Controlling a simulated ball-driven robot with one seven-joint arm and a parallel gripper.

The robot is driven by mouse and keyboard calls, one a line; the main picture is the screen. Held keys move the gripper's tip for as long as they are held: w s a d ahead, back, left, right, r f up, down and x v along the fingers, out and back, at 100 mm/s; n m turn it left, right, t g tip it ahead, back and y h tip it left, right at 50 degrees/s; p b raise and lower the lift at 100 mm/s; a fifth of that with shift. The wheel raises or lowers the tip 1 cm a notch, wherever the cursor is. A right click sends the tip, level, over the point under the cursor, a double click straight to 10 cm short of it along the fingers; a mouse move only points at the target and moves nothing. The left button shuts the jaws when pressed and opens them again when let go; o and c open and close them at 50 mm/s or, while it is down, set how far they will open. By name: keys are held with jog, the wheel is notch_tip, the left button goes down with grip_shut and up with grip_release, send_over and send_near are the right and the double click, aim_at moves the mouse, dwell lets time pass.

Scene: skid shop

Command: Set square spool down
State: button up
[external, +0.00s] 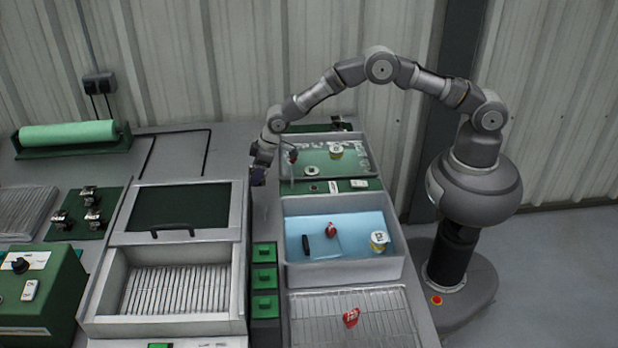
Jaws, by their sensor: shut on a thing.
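My gripper (258,178) points down at the left edge of the grey bin row, above the narrow bench strip beside the lidded machine. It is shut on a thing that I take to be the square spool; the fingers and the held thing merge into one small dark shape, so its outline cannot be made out. I cannot tell whether it touches the bench.
The rear bin (366,172) holds round pieces and a dark reddish one. The blue-lined bin (344,273) holds a red piece, a black piece and a pale round one. A red piece (351,317) lies on the wire rack (392,325). Green blocks (265,279) line the strip.

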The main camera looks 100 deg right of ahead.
jog(key=shift+f+b, duration=0.75)
jog(key=shift+f, duration=1.5)
jog(key=shift+f, duration=0.15)
jog(key=o, duration=1.3)
jog(key=p+v, duration=0.4)
jog(key=v, duration=0.8)
